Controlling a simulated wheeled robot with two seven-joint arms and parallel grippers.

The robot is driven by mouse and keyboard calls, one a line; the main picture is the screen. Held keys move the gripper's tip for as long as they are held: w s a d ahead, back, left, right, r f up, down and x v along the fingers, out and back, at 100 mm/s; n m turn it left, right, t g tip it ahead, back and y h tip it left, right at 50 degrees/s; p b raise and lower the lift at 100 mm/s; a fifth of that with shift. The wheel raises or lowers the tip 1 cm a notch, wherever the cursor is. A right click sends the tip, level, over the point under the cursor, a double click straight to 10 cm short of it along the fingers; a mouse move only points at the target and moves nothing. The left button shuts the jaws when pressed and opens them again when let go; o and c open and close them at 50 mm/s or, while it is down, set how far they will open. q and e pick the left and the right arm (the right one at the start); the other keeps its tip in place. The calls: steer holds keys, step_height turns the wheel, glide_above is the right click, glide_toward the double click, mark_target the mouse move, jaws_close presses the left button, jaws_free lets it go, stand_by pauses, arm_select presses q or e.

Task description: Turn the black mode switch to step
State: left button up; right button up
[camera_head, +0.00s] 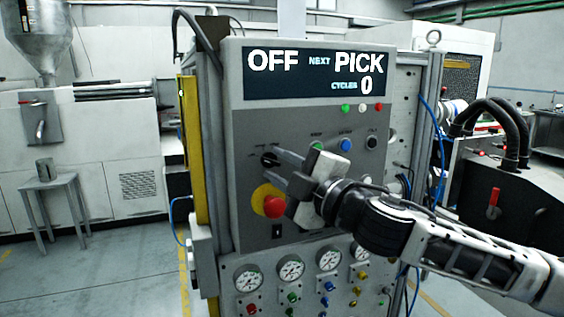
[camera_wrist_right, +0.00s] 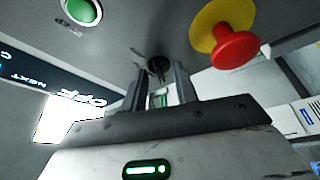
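The black mode switch (camera_head: 268,159) is a small round knob on the grey control panel (camera_head: 250,130), left of centre, with small marks around it too fine to read. My right gripper (camera_head: 271,164) reaches the panel from the right, its two fingers pointing at the switch. In the right wrist view the switch (camera_wrist_right: 158,65) shows between and beyond the two fingertips of the gripper (camera_wrist_right: 160,78), with gaps on both sides. The gripper is open; whether the tips overlap the knob in depth is hard to tell. The display (camera_head: 315,73) reads OFF, PICK and CYCLES 0. My left gripper is out of view.
A red emergency button (camera_head: 274,206) on a yellow disc sits just below the switch, close to the lower finger. Green (camera_head: 317,146), blue (camera_head: 345,145) and black (camera_head: 371,143) buttons are to the right. Gauges (camera_head: 290,270) and coloured knobs line the lower panel.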

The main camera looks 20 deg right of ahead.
jaws_close()
steer(key=shift+f, duration=0.1)
